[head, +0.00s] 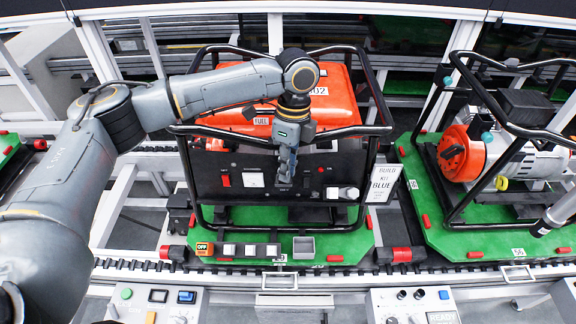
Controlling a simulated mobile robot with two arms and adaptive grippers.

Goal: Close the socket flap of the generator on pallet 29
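The orange generator (224,124) in its black tube frame stands on a green pallet (235,215) in the middle. Its black front panel (312,165) carries a red switch, a white square fitting (253,180) and a light grey fitting (343,193) at lower right that looks like a socket cover. I cannot tell how far any flap stands open. My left gripper (285,180) points down in front of the panel, between the two fittings. Its fingers look together with nothing between them, and hide part of the panel.
A sheet reading "BUILD KIT BLUE" (384,184) is at the generator's right. Another green pallet (436,225) with a framed machine stands at right. The conveyor edge and control boxes (412,306) run along the front. Small boxes (303,247) sit on the pallet's front edge.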

